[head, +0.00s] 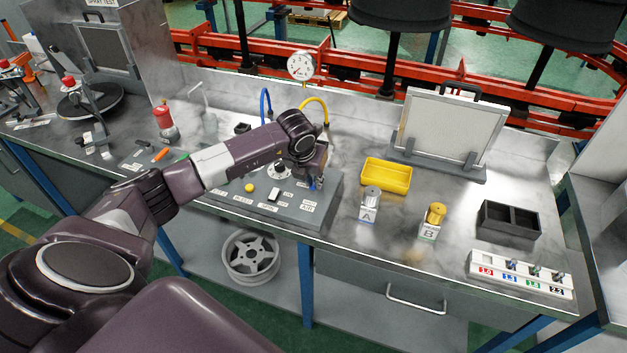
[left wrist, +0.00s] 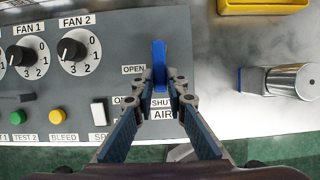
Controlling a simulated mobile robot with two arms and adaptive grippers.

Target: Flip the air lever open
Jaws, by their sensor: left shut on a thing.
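The blue air lever (left wrist: 159,58) stands on the grey control panel (left wrist: 212,105), between the printed OPEN label and the fingers in the left wrist view. The SHUT and AIR labels are just below it, partly framed by the fingers. My left gripper (left wrist: 160,84) is shut on the lever's lower part in that view, with one fingertip on each side. The lever's upper part shows beyond the tips; its pivot is hard to make out. In the head view my left gripper (head: 318,182) is over the panel's right end and hides most of the lever. My right gripper is not in view.
FAN 1 (left wrist: 20,54) and FAN 2 (left wrist: 73,49) knobs, green and yellow buttons and a white switch (left wrist: 98,114) are left of the lever. A yellow tray (head: 386,177), spindle stand A (head: 369,206) and stand B (head: 432,222) are to the right. A gauge (head: 301,66) stands behind.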

